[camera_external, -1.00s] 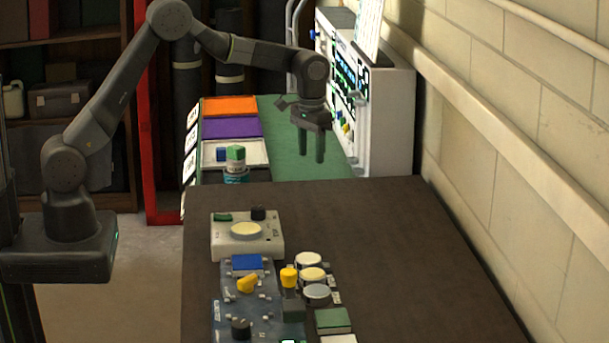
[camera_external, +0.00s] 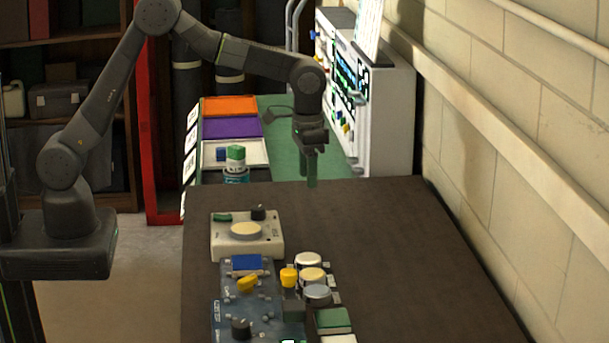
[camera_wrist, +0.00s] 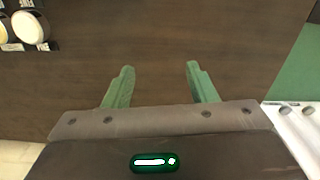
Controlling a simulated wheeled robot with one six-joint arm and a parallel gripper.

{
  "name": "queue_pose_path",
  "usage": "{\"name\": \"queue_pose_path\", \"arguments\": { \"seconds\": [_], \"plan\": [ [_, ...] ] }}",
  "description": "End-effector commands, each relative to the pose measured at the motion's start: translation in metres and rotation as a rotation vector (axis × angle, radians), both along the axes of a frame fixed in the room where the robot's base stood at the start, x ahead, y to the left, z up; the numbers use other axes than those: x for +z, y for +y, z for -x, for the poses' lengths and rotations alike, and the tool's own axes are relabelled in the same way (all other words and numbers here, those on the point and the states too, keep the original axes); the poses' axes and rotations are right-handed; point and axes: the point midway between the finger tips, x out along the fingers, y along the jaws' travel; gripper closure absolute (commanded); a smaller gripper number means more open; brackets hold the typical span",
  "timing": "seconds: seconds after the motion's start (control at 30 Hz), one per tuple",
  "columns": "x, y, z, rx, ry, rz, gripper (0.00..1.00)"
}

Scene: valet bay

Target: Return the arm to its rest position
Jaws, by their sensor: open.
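My gripper (camera_external: 310,168) hangs from my bent arm, fingers pointing down, above the far edge of the dark brown bench (camera_external: 400,240). In the wrist view, my gripper (camera_wrist: 160,85) has its two green fingers spread apart with nothing between them. Only bare brown bench surface shows beyond the fingertips. In the outside view the fingers overlap, so the gap between them is hidden there.
A white panel unit (camera_external: 395,120) stands right of my gripper, by the wall. Left are orange (camera_external: 230,105), purple (camera_external: 232,127) and white (camera_external: 262,153) trays and a green-topped can (camera_external: 236,160). Nearer are a cream box (camera_external: 270,240) and a blue board (camera_external: 230,310). The bench's right side is clear.

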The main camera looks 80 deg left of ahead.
Motion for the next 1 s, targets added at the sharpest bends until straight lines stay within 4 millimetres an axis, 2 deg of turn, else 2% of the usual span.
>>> {"name": "queue_pose_path", "arguments": {
  "seconds": [0.1,0.33,1.0],
  "plan": [
    [0.002,-0.021,0.008,-0.047,0.001,0.0,0.48],
    [0.005,-0.045,0.018,-0.101,0.0,0.0,0.48],
    [0.006,-0.049,0.02,-0.113,0.0,0.0,0.48]
  ]
}}
